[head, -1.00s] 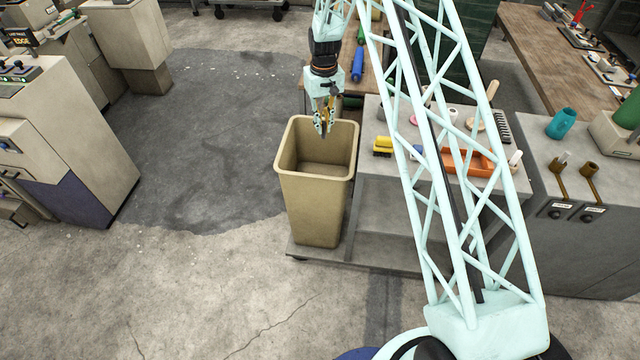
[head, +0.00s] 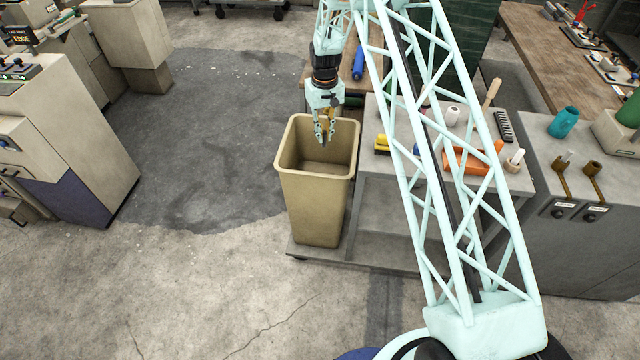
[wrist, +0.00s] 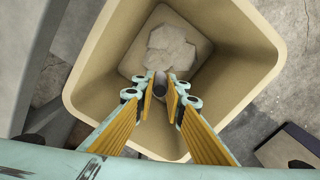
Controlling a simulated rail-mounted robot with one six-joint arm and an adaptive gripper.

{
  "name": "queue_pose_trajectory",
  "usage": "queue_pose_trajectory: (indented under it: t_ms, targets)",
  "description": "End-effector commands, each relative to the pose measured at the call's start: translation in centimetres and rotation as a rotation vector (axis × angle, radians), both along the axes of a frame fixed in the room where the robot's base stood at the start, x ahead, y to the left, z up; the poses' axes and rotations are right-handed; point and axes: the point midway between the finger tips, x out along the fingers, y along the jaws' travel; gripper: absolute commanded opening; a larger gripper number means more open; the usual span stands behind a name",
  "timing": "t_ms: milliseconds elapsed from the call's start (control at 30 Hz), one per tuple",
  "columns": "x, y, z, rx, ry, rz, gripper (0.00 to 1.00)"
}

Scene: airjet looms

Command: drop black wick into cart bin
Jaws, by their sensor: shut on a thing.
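The cart bin (head: 312,205) is a tall tan open-topped bin standing on the left end of the cart. My gripper (head: 324,141) points down over the bin, with its fingertips at the level of the opening. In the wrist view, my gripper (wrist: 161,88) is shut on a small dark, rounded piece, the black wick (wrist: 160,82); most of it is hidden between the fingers. The bin's inner walls (wrist: 105,55) surround the fingertips in that view. A pale, flat, irregular patch (wrist: 172,48) shows on the bin floor.
The grey cart top (head: 375,185) right of the bin holds a yellow brush (head: 382,144), an orange tray (head: 465,163) and a white spool (head: 452,115). A wooden bench stands behind. Open floor lies to the left of the bin.

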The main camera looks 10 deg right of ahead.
Motion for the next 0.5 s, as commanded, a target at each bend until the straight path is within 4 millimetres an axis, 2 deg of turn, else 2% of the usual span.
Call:
queue_pose_trajectory:
  t_ms: [467, 500]
  targets:
    - [0.03, -0.01, -0.55, 0.000, -0.001, 0.000, 0.06]
    - [0.03, -0.01, -0.56, 0.000, -0.001, 0.000, 0.12]
